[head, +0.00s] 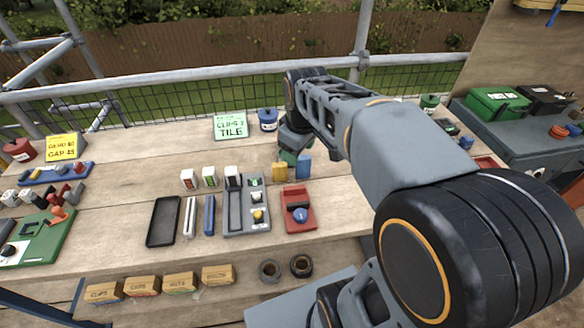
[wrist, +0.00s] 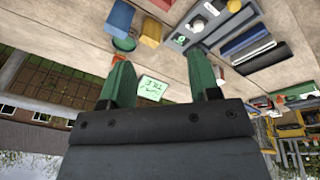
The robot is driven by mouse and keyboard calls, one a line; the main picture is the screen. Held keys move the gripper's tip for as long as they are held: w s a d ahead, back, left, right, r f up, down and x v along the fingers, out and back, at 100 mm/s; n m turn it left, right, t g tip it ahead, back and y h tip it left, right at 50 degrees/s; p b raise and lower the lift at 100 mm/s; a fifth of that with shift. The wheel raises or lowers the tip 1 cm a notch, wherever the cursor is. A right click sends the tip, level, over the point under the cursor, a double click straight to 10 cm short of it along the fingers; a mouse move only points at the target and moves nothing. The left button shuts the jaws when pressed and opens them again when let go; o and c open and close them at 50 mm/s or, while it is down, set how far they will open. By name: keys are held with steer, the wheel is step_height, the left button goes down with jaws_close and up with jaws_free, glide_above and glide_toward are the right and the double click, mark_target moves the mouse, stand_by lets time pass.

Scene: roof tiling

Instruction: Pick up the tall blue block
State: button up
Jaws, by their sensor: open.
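The tall blue block (head: 304,166) stands upright on the wooden table, just right of a yellow block (head: 279,172). In the wrist view the blue block (wrist: 120,17) shows at the top, beyond the left finger and outside the gap between the fingers. A green round piece (wrist: 124,44) is beside both blocks, close to that fingertip in the picture; I cannot tell if they touch. My gripper (wrist: 160,62) is open and empty, with two green fingers apart. In the head view my gripper hangs behind the blocks, partly hidden by my arm.
A grey tray (head: 232,215) with small parts and a red box with a blue knob (head: 299,214) lie in front of the blocks. A green sign (head: 230,125) and a blue pot (head: 268,119) stand behind. Bare wood lies left of the sign.

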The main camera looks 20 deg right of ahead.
steer(key=w+d+f+n+g+b, duration=0.25)
steer(key=w+d+n, duration=0.45)
steer(key=w, duration=0.4)
steer(key=n, duration=0.2)
glide_above(303, 157)
step_height(303, 157, down, 8)
steer(key=shift+f, duration=0.25)
steer(key=shift+s+f, duration=0.1)
steer(key=shift+f, duration=2.9)
steer(key=c, duration=1)
steer(key=shift+r, duration=0.1)
